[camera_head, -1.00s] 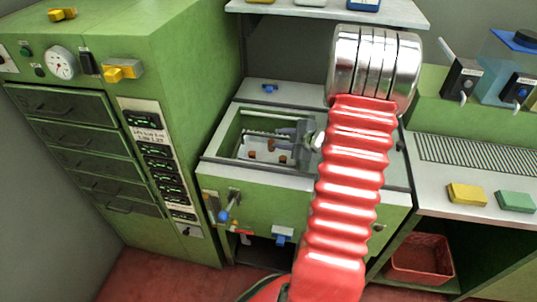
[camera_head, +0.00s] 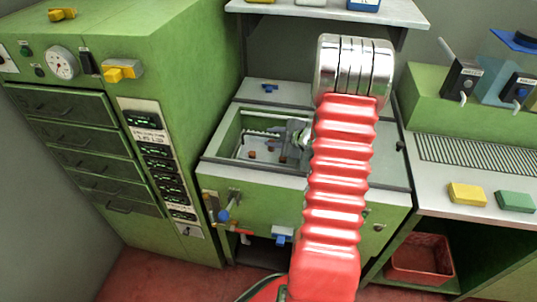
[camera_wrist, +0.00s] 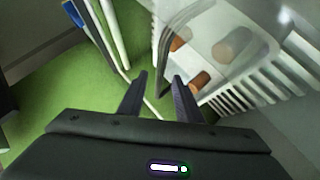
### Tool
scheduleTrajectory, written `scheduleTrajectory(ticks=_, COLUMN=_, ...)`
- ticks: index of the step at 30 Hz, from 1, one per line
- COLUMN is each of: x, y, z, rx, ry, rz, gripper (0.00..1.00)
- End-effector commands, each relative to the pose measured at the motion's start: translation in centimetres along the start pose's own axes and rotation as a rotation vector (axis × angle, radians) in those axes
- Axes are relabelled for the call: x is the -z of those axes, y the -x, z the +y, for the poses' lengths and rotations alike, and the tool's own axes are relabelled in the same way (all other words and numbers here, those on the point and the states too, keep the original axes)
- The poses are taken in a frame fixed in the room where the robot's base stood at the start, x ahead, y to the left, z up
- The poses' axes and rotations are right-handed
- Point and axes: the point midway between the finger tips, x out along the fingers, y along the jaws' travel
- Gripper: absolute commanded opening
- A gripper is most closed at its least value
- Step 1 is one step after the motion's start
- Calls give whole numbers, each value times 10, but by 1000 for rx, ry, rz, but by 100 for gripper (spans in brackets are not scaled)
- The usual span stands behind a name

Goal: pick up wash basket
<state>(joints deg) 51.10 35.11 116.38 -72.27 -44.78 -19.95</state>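The wash basket is white with slotted walls, and it sits in the open basin of the green machine in the head view (camera_head: 243,153). In the wrist view the basket (camera_wrist: 285,78) fills the upper right, with brown cork stoppers (camera_wrist: 199,80) inside. A thin grey curved bar (camera_wrist: 161,50), perhaps its handle, rises near its left side. My gripper (camera_wrist: 160,76) is open, its two dark fingers apart with nothing clearly held between them. The fingertips appear close to the basket's near left side; I cannot tell whether they touch it. In the head view my arm hides the basin's right part.
The basin rim (camera_head: 208,158) surrounds the basket. Pale rods and a blue-ended lever (camera_wrist: 75,14) show at the wrist view's upper left. A green cabinet (camera_head: 190,70) stands left, a shelf (camera_head: 330,12) hangs above, and a counter with a yellow block (camera_head: 467,194) is right.

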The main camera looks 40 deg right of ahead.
Motion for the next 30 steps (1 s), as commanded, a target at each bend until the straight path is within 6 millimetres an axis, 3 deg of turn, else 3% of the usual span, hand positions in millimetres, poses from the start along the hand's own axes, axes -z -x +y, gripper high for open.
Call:
scheduleTrajectory(ticks=14, x=0, y=0, z=0, rx=0, ry=0, rz=0, gripper=31)
scheduleTrajectory(ticks=27, x=0, y=0, z=0, rx=0, ry=0, rz=0, gripper=2)
scheduleTrajectory(ticks=30, x=0, y=0, z=0, rx=1, ry=-1, rz=0, gripper=0)
